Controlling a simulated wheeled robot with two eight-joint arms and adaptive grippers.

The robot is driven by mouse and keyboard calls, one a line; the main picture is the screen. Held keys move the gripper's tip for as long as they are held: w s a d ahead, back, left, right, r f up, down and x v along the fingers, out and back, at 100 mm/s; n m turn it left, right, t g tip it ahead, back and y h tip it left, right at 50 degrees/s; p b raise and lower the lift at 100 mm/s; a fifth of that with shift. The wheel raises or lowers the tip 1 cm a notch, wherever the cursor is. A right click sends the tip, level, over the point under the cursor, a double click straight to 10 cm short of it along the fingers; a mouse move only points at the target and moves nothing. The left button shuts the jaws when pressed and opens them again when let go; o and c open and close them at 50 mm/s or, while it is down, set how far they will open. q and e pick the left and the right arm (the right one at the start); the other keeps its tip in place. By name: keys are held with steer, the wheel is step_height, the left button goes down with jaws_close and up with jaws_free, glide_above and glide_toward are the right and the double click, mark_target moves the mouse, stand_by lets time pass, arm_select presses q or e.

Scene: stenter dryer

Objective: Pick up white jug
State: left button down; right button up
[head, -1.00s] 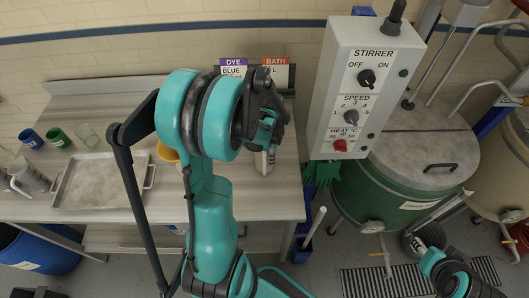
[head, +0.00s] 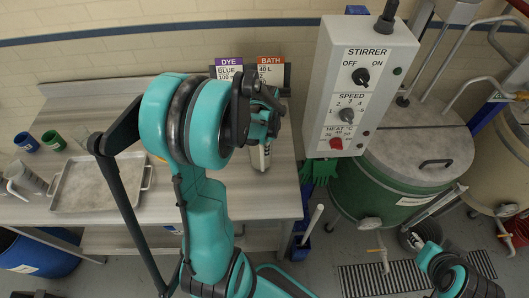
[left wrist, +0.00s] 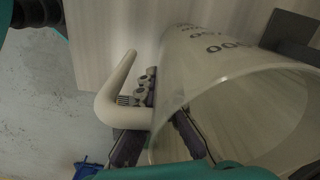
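The white jug (left wrist: 190,75), with dark printed graduations, a wide rim and a curved handle (left wrist: 112,100), fills the right of the left wrist view. In the head view only a pale part of the jug (head: 261,158) shows on the table, below my left gripper (head: 264,112). My left gripper (left wrist: 158,140) has its fingers apart at the handle side of the jug; one finger passes behind the handle into its loop. Firm contact cannot be made out. My right gripper (head: 418,243) is small at the lower right, its fingers unclear.
The table (head: 240,200) also bears a metal tray (head: 98,185), a grey jug with a pale handle (head: 28,180), a blue cup (head: 27,142) and a green cup (head: 53,140). The stirrer control box (head: 355,90) and green vat (head: 385,185) stand to the right.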

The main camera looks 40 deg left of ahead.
arm_select(q)
steer(key=s+d+r+p, duration=0.2)
steer(key=s+d+r, duration=0.2)
steer(key=d+r, duration=0.4)
steer(key=d, duration=0.2)
steer(key=shift+s+d+r, duration=0.25)
steer(key=shift+d+r, duration=0.1)
steer(key=shift+d, duration=0.05)
steer(key=shift+w, duration=0.1)
